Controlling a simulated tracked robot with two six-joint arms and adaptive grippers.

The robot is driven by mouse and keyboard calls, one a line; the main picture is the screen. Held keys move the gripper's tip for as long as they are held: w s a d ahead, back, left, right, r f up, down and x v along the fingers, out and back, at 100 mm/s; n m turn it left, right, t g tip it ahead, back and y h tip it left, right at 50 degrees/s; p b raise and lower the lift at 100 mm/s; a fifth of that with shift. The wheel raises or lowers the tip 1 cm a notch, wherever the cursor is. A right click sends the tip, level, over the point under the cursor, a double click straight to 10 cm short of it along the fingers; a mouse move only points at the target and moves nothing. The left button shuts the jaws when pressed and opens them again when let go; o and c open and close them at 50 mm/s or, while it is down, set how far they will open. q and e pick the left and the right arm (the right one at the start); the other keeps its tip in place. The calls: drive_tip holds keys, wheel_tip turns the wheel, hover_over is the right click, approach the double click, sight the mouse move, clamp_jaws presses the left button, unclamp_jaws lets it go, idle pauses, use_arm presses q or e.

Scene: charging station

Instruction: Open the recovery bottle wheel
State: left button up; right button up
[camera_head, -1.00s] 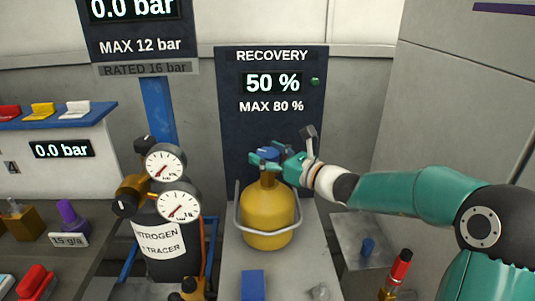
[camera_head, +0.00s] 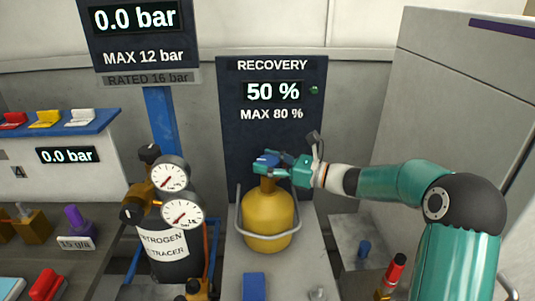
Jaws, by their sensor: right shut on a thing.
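The yellow recovery bottle (camera_head: 267,222) stands upright on a grey surface, inside a grey metal loop. Its blue wheel (camera_head: 266,159) sits on top of the neck. My right gripper (camera_head: 272,165) reaches in from the right at the wheel's height. Its teal fingers are shut on the wheel and partly hide it and the valve. My left gripper is not in the picture.
The recovery panel (camera_head: 273,130) behind the bottle reads 50 % and MAX 80 %. A black nitrogen bottle (camera_head: 168,245) with two gauges stands close on the left. A blue block (camera_head: 254,286) lies in front. A red-capped item (camera_head: 396,270) stands at the lower right.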

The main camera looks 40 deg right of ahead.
drive_tip(key=shift+n+g+y+p, duration=1.1)
drive_tip(key=shift+n+y+p, duration=0.1)
drive_tip(key=shift+y, duration=0.3)
drive_tip(key=o, duration=1.2)
drive_tip(key=shift+c, duration=0.2)
drive_tip(key=shift+d, duration=0.1)
drive_tip(key=v, duration=1.2)
